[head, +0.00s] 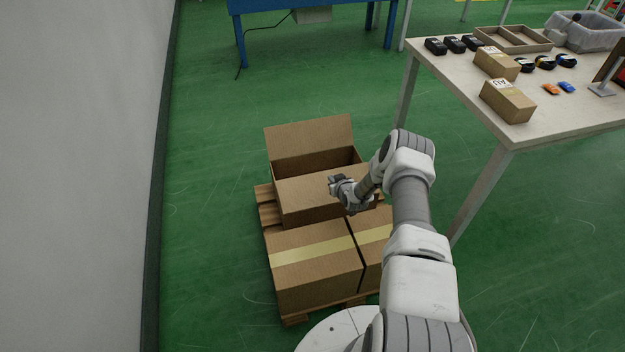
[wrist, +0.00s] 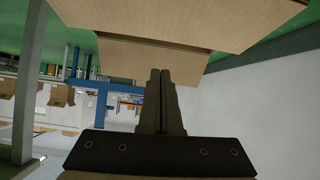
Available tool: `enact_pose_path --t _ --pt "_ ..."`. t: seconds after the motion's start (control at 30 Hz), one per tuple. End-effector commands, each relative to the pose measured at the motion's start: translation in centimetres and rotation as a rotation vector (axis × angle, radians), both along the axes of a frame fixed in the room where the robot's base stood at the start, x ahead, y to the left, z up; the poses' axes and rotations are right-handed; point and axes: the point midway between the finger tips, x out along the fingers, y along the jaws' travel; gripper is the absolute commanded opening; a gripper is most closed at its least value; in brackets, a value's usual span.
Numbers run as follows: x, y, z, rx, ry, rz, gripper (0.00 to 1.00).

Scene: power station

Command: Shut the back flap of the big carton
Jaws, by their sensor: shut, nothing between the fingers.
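The big carton (head: 308,204) stands open on a pallet in the head view, its dark inside partly showing. Its back flap (head: 310,137) stands up at the far side, tilted a little backward. My gripper (head: 337,183) is over the near side of the carton, on the near side of the flap; its fingers are hard to make out there. In the wrist view, which appears upside down, my gripper (wrist: 160,72) is shut and empty. Its fingertips overlap the flap (wrist: 125,62) in the picture; I cannot tell if they touch it. Another carton panel (wrist: 185,18) fills the top.
Closed, taped cartons (head: 310,262) sit on the pallet (head: 264,205) in front. A table (head: 540,130) with small boxes and devices stands at the right. A grey wall (head: 85,180) is at the left. Green floor is clear behind the carton.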

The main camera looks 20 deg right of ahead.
Motion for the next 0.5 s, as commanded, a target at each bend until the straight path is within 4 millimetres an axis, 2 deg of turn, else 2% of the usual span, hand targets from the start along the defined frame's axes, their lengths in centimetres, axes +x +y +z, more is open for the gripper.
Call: enact_pose_path --t 0.23,0.5 --pt "0.2 -0.3 0.7 0.058 -0.032 -0.042 0.00" --pt "2.7 -0.3 -1.0 0.056 -0.033 -0.042 0.00"
